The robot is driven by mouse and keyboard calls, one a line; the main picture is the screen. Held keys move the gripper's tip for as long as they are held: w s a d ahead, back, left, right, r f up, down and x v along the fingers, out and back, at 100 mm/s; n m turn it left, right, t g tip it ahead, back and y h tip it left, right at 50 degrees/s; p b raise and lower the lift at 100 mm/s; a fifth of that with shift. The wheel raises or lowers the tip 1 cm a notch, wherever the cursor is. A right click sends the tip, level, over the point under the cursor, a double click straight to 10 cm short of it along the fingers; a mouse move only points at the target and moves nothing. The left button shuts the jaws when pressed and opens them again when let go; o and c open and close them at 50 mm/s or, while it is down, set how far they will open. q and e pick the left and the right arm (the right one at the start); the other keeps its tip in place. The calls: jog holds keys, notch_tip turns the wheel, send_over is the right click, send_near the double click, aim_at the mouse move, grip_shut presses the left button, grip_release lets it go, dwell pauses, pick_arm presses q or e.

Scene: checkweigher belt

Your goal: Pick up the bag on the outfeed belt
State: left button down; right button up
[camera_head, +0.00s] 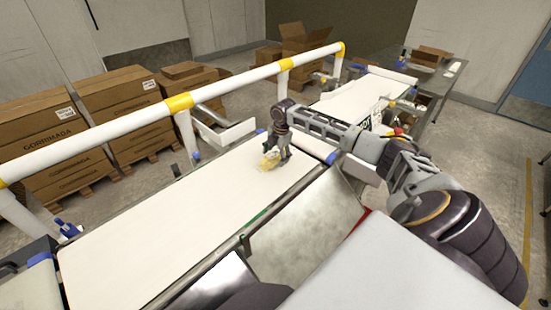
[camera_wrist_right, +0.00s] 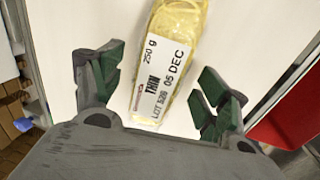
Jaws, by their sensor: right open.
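The bag (camera_head: 270,160) is a small clear pack with yellowish contents, lying on the white outfeed belt (camera_head: 190,215) near its far end. In the right wrist view the bag (camera_wrist_right: 183,25) carries a white label reading 250 g, THIN and 05 DEC. My right gripper (camera_head: 277,150) is right over the bag, pointing down. In the wrist view its green-padded fingers (camera_wrist_right: 160,92) are spread apart, one on each side of the bag's near end, with gaps on both sides. The head view does not show whether the fingers touch the bag. My left gripper is not in view.
A white rail with yellow joints (camera_head: 180,102) runs along the belt's far side. Another belt section (camera_head: 360,98) continues beyond a gap. A metal chute (camera_head: 305,230) lies on the near side. Cardboard boxes (camera_head: 120,95) stand on pallets behind. The belt's near left is clear.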

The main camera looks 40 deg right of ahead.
aim_at(276, 153)
jog(key=shift+f, duration=0.5)
jog(key=c, duration=1.3)
jog(key=shift+w+r, duration=0.1)
jog(key=shift+r, duration=0.1)
notch_tip(276, 153, up, 10)
jog(key=shift+f, duration=0.1)
